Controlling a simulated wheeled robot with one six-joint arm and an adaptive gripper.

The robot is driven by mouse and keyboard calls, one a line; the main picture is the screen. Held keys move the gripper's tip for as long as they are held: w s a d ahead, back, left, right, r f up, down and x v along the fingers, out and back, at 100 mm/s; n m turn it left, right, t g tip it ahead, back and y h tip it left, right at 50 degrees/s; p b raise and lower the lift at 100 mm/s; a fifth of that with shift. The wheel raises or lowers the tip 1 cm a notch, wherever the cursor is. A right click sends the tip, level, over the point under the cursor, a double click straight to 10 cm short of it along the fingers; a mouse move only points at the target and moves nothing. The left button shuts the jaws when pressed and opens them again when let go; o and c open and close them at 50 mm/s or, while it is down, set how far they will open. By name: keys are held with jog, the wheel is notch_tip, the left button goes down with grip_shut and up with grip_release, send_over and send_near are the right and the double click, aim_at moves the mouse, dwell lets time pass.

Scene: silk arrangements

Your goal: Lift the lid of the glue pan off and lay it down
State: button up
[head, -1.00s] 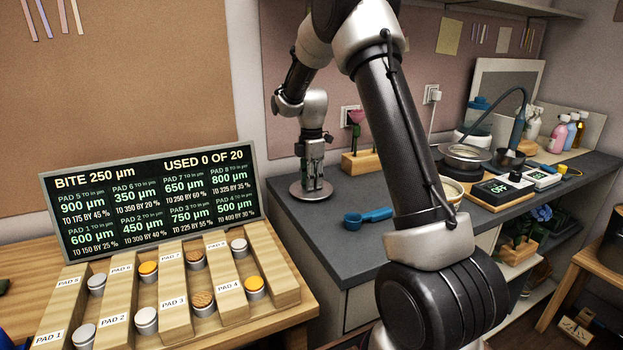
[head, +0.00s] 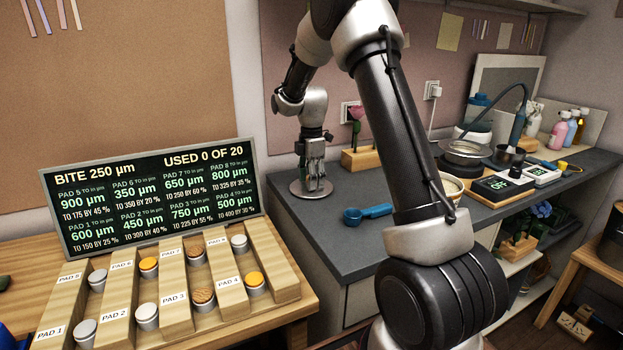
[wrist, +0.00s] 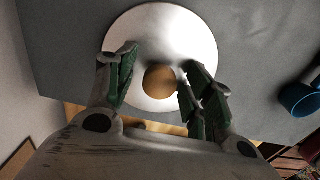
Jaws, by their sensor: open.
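The lid (head: 298,187) is a round silvery disc and lies flat on the dark counter at its back left corner. In the wrist view the lid (wrist: 150,25) shows a brownish-gold round knob (wrist: 160,81) at its middle. My gripper (head: 316,184) is right above the lid, pointing down. In the wrist view its open fingers (wrist: 155,85) stand either side of the knob, with gaps between. The glue pan (head: 453,186) seems to be the round vessel with a pale inside, without a lid, partly hidden behind my arm.
A blue scoop (head: 368,213) lies on the counter to the right of the lid. A wooden block with a pink flower (head: 360,158) stands behind it. Scales (head: 502,188), a steel dish (head: 464,150) and bottles (head: 570,128) fill the right side. A display board (head: 150,190) stands at left.

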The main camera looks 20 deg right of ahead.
notch_tip(320, 180, up, 12)
dwell(0.5)
